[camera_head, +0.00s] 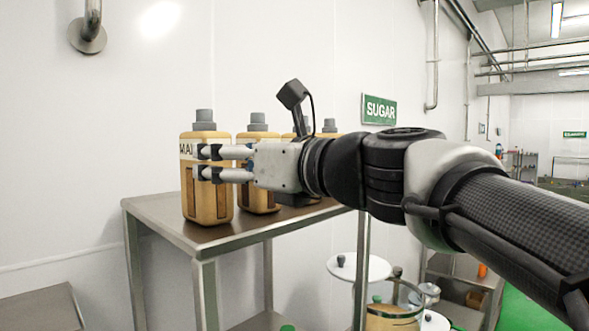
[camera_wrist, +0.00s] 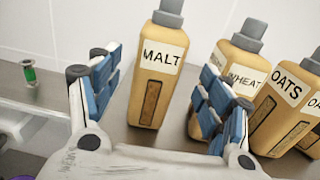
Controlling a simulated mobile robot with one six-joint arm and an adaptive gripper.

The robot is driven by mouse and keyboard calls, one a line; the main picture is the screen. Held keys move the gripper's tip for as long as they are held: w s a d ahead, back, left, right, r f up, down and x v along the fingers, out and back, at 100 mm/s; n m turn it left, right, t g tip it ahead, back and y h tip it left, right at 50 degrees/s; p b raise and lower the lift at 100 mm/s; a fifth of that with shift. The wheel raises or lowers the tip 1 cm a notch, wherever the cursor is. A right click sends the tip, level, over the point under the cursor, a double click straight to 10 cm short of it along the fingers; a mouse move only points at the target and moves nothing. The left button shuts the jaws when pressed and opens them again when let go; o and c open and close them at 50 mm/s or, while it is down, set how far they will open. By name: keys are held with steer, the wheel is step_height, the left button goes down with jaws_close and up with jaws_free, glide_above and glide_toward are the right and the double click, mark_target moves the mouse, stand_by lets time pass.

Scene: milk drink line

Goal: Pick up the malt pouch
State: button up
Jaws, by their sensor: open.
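The malt pouch (camera_head: 213,206) is a tan, bottle-shaped pack with a grey cap, upright at the near left end of a steel table. In the wrist view the malt pouch (camera_wrist: 152,98) shows its full MALT label and a dark window strip, between the two finger pads in the picture. My gripper (camera_head: 203,162) is open, its fingertips overlapping the pouch's upper body in the head view. Its blue-padded fingers also show in the wrist view (camera_wrist: 158,78). I cannot tell whether either finger touches the pouch.
The wheat pouch (camera_wrist: 244,68) stands close to the right of the malt, partly behind my right finger. The oats pouch (camera_wrist: 284,105) and another follow. The steel table (camera_head: 175,222) has a bare left edge. A SUGAR sign (camera_head: 379,109) hangs on the wall behind.

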steer(key=p+x, duration=0.1)
steer(key=x, duration=0.6)
steer(key=shift+a+r+p, duration=0.2)
steer(key=shift+a+p, duration=0.05)
steer(key=shift+p, duration=0.15)
steer(key=shift+c, duration=0.7)
steer(key=shift+w, duration=0.15)
steer(key=c, duration=0.4)
steer(key=shift+r, duration=0.1)
steer(key=c, duration=1.1)
